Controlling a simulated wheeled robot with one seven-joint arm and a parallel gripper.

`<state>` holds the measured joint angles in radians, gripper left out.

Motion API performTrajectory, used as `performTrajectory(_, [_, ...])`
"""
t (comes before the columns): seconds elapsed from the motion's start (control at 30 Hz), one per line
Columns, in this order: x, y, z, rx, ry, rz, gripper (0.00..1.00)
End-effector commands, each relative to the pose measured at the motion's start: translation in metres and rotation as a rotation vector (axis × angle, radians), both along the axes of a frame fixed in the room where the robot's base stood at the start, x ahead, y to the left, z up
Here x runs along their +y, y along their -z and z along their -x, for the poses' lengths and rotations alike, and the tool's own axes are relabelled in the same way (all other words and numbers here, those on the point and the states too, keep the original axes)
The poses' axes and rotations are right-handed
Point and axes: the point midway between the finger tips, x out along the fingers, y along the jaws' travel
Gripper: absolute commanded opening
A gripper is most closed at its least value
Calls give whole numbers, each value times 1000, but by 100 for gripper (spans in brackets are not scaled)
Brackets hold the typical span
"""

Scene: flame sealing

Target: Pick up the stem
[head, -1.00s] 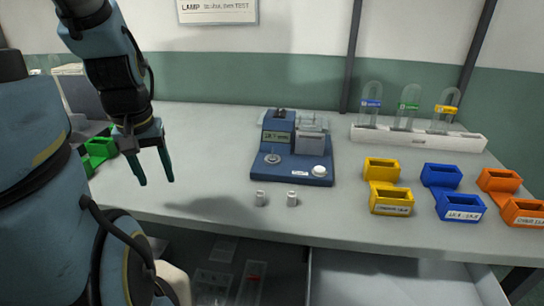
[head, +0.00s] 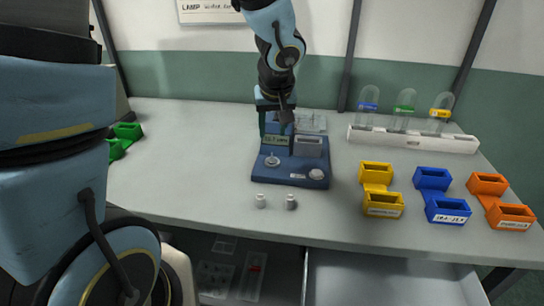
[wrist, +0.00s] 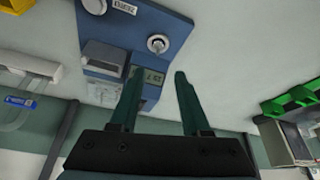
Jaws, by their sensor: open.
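No part is clearly recognisable as the stem. Candidates are two small pale cylinders (head: 261,201) (head: 291,202) standing near the table's front edge, and a small round silver fitting (head: 272,160) on the blue instrument (head: 292,177). The fitting also shows in the wrist view (wrist: 158,43), beyond my fingertips. My gripper (head: 277,135) is over the back left of the instrument, in front of its display. In the wrist view my gripper (wrist: 159,72) has its two green fingers apart with nothing between them. Its height above the instrument is hard to judge.
Yellow bins (head: 380,205), blue bins (head: 447,210) and orange bins (head: 512,218) stand on the right. A white rack (head: 412,141) with glass bulbs is at the back right. Green bins (head: 126,131) are at the left. An open drawer (head: 390,280) lies below. The table's left middle is clear.

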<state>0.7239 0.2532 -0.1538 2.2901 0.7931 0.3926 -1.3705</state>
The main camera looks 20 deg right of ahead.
Motion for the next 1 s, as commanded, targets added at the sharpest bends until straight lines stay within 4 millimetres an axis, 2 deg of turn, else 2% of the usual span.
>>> performTrajectory(0.27, [-3,40,-15,3,-1,-2,47])
performTrajectory(0.53, [-6,56,-22,2,-1,-2,47])
performTrajectory(0.8, [-12,90,-34,2,-1,-2,47])
performTrajectory(1.0, [-12,97,-38,1,-2,0,47])
